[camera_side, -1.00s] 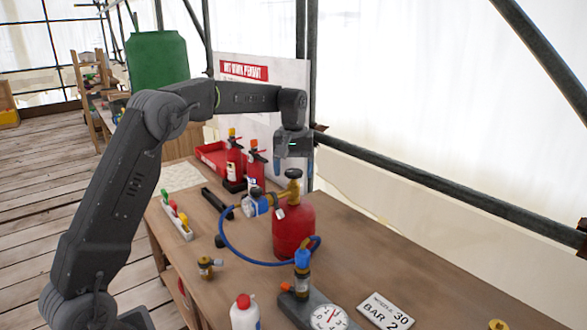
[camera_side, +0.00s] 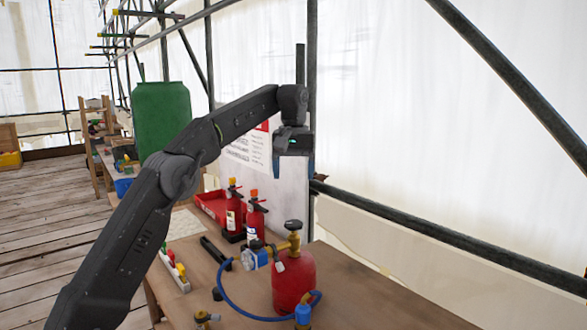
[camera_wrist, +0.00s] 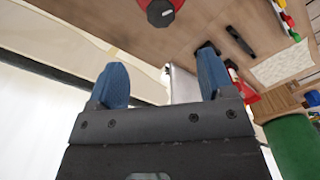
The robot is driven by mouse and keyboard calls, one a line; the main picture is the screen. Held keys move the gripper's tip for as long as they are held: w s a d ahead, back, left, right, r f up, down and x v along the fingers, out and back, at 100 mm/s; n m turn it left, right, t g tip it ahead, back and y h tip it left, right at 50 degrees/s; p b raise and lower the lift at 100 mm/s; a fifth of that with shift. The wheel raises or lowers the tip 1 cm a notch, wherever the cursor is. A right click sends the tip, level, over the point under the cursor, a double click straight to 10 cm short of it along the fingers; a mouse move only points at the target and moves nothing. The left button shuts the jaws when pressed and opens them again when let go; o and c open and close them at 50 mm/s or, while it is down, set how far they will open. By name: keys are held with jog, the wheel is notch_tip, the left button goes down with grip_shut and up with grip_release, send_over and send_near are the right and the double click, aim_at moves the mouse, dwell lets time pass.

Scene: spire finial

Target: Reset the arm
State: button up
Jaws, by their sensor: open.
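My gripper (camera_side: 294,165) hangs at the end of my raised arm, above the back of the workbench (camera_side: 350,300) and in front of the white notice board. In the wrist view my gripper (camera_wrist: 162,85) shows two blue fingers spread wide apart with nothing between them. The red gas cylinder (camera_side: 293,280) with its brass valve stands on the bench below and apart from my gripper. Its top edge also shows in the wrist view (camera_wrist: 160,5).
Two red extinguishers (camera_side: 234,212) stand by a red tray (camera_side: 208,203). A blue hose (camera_side: 235,305) curves on the bench. A scaffold rail (camera_side: 440,236) runs along the right. A green barrel (camera_side: 162,118) stands behind my arm. The air around my gripper looks clear.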

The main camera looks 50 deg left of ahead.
jog(key=shift+r, duration=0.3)
dwell(0.4)
jog(key=s+d+r+m+t, duration=0.3)
jog(key=s+d+m, duration=0.1)
jog(key=s+d, duration=0.7)
jog(key=s+d+f+m+t, duration=0.1)
jog(key=s+d+f+m, duration=0.1)
jog(key=s+f, duration=0.5)
jog(key=s+d+f+m+t, duration=0.1)
jog(key=s+d+f+m, duration=0.2)
jog(key=s+f, duration=0.4)
jog(key=s, duration=0.5)
jog(key=shift+s+d+t, duration=0.25)
jog(key=shift+s+t, duration=0.05)
jog(key=shift+s, duration=0.1)
